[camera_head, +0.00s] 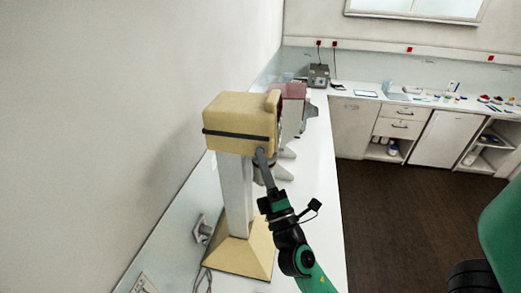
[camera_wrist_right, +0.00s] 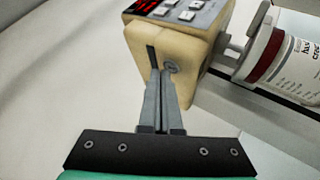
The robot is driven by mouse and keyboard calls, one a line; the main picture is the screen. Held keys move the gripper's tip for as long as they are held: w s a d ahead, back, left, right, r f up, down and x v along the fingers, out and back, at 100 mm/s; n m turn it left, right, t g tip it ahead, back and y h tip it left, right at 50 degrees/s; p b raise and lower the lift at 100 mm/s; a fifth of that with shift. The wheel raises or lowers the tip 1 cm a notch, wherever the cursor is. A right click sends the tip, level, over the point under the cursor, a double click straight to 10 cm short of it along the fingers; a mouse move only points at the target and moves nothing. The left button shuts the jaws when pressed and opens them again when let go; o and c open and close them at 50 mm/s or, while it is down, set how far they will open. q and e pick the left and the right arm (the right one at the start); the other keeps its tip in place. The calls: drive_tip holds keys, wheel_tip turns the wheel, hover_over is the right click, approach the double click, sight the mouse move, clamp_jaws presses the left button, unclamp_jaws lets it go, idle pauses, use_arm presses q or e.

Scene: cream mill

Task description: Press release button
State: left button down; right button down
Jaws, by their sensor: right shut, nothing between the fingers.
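The cream mill (camera_head: 240,125) stands on the white bench, its boxy head on a pale column above a wide base. In the right wrist view its head (camera_wrist_right: 195,45) shows a dark panel with several grey keys (camera_wrist_right: 178,8) on top. A small round grey button-like part (camera_wrist_right: 171,67) sits on the near face beside a dark slot. My right gripper (camera_wrist_right: 160,76) is shut and empty, its fingertips at this face, right by the round part. Whether they touch it I cannot tell. In the head view the right gripper (camera_head: 260,152) reaches the head's lower edge. My left gripper is not in view.
A white container with a red band (camera_wrist_right: 270,55) is at the mill's far side. A wall socket (camera_head: 201,229) and cables are left of the base. A grey device (camera_head: 318,76) stands at the back corner. Bench space right of the mill looks clear.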

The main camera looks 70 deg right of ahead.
drive_tip(key=shift+d, duration=0.25)
idle(0.5)
drive_tip(key=shift+s+a, duration=0.1)
drive_tip(key=shift+a, duration=0.65)
drive_tip(key=shift+s+a+b, duration=0.15)
drive_tip(key=shift+a+b, duration=0.2)
drive_tip(key=shift+a, duration=0.9)
drive_tip(key=shift+s+a+b, duration=0.15)
drive_tip(key=shift+a+b, duration=0.15)
drive_tip(key=shift+a, duration=0.9)
